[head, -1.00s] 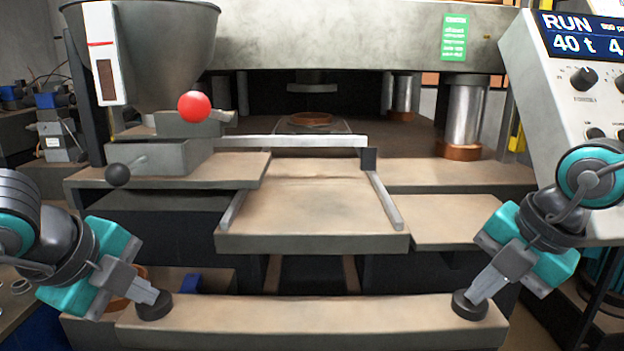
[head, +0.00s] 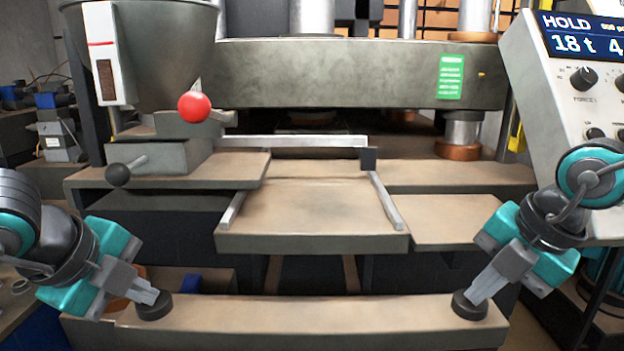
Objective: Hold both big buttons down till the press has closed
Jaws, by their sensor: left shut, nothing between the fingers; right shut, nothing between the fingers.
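The left big button (head: 154,308) is a dark round cap at the left end of the front bar. My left gripper (head: 150,296) is shut and empty, its fingertips resting on that button. The right big button (head: 469,306) is a matching dark cap at the right end of the bar. My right gripper (head: 474,293) is shut and empty, its fingertips on that button. How deep the caps are pressed cannot be told. The press's grey upper beam (head: 340,75) is low, above the dark opening. The control panel display (head: 580,35) reads HOLD and 18 t.
The front bar (head: 310,310) runs between the buttons. Behind it is a sliding tray (head: 310,243) with metal rails. A hopper (head: 160,50) with a red ball knob (head: 194,106) stands at left. The control panel (head: 575,110) is close to my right arm.

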